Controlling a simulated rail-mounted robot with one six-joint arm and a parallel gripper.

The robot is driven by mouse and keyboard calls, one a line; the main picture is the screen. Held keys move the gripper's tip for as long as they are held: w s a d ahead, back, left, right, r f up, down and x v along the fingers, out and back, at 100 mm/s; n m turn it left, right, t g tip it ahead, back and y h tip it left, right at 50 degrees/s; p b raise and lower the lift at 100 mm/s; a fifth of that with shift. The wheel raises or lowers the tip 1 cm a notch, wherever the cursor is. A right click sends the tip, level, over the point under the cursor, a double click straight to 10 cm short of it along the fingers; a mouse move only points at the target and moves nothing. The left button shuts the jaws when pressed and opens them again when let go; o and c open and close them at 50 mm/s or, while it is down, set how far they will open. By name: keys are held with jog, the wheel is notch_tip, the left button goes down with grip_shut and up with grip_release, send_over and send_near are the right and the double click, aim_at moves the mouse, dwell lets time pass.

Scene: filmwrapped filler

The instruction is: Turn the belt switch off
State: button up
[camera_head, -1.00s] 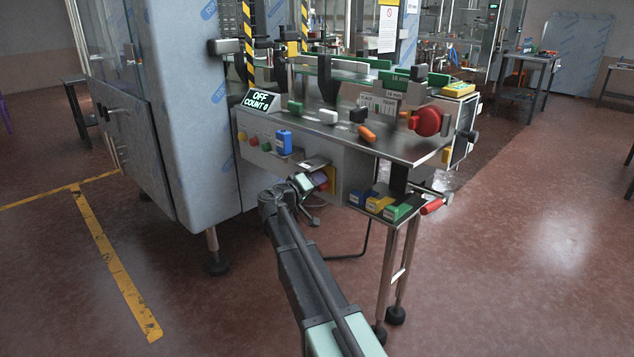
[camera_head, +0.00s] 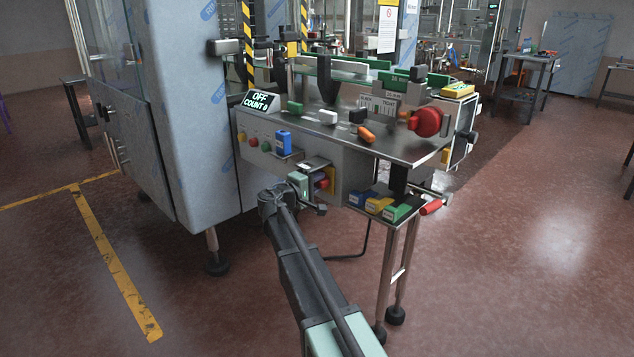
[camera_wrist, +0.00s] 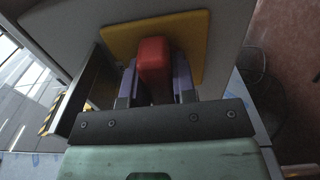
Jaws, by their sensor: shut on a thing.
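The belt switch is a red handle (camera_wrist: 154,62) on a yellow plate (camera_wrist: 195,30) on the machine's front. In the wrist view the handle stands between the two fingers of my gripper (camera_wrist: 155,82), which is shut on it. In the head view my gripper (camera_head: 312,183) is at the front panel under a small metal hood (camera_head: 315,163), and it hides most of the switch. The display (camera_head: 259,101) above reads "OFF" and "COUNT 0".
Small coloured buttons (camera_head: 253,142) and a blue block (camera_head: 283,142) are left of the switch. Blue, yellow and green blocks (camera_head: 379,204) sit on a low shelf to its right. A red knob (camera_head: 428,122) stands on the tabletop's right. The floor in front is open.

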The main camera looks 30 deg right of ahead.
dwell(0.3)
jog(key=o, duration=0.9)
jog(key=v, duration=1)
jog(key=shift+s+a, duration=0.2)
jog(key=shift+a, duration=0.15)
